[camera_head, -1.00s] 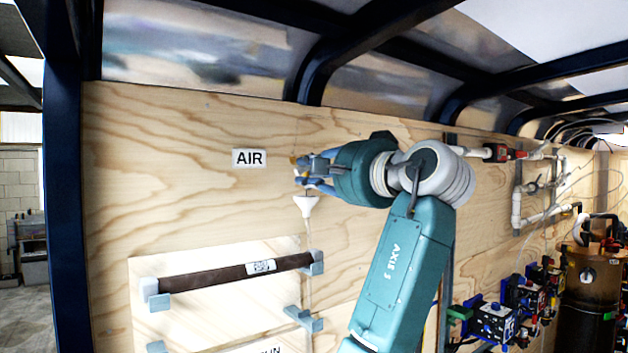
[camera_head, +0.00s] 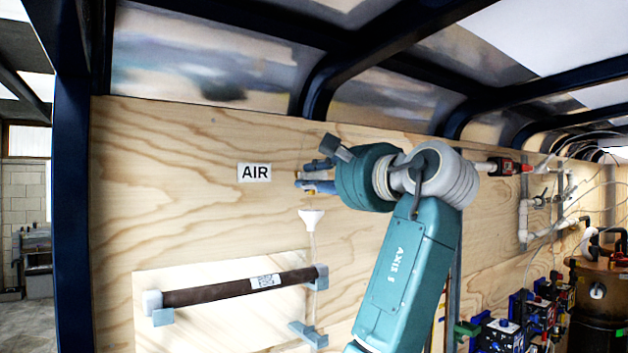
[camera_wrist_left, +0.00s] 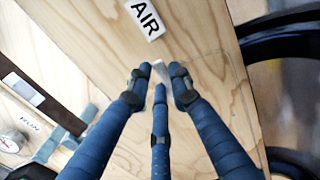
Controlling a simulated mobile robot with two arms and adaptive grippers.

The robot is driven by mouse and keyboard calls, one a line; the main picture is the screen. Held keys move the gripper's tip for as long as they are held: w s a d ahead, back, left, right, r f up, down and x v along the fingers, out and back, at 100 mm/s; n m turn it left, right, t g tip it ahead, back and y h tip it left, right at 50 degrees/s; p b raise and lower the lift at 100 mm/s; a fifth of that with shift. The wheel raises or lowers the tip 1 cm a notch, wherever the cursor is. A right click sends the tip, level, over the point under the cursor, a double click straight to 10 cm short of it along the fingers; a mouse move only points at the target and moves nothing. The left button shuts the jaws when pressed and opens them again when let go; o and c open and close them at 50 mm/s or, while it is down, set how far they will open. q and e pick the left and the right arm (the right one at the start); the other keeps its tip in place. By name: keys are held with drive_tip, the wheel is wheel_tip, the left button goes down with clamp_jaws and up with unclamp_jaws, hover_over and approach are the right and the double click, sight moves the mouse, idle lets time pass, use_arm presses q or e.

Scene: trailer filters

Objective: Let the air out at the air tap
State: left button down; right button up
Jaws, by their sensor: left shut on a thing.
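The AIR label (camera_head: 254,172) is on the plywood wall, and it also shows in the wrist view (camera_wrist_left: 146,18). My left gripper (camera_head: 302,180) reaches in from the right, just right of the label, and is shut on the air tap. The fingers almost wholly hide the tap. A white funnel (camera_head: 312,215) is on the wall just below the fingertips, with a thin pale tube running down from it. In the wrist view the blue fingers of the left gripper (camera_wrist_left: 160,84) close around a small, blurred whitish part. My right gripper is not in view.
A dark brown filter tube (camera_head: 215,289) lies on grey brackets (camera_head: 157,308) below the label. White pipework with a red-handled valve (camera_head: 505,166) is on the wall to the right. Pumps and a brown tank (camera_head: 598,290) stand at lower right. Dark roof beams pass overhead.

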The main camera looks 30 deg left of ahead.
use_arm(q)
drive_tip(key=c, duration=1.5)
unclamp_jaws()
drive_tip(key=shift+c, duration=0.2)
drive_tip(key=shift+d, duration=0.15)
drive_tip(key=v, duration=1.2)
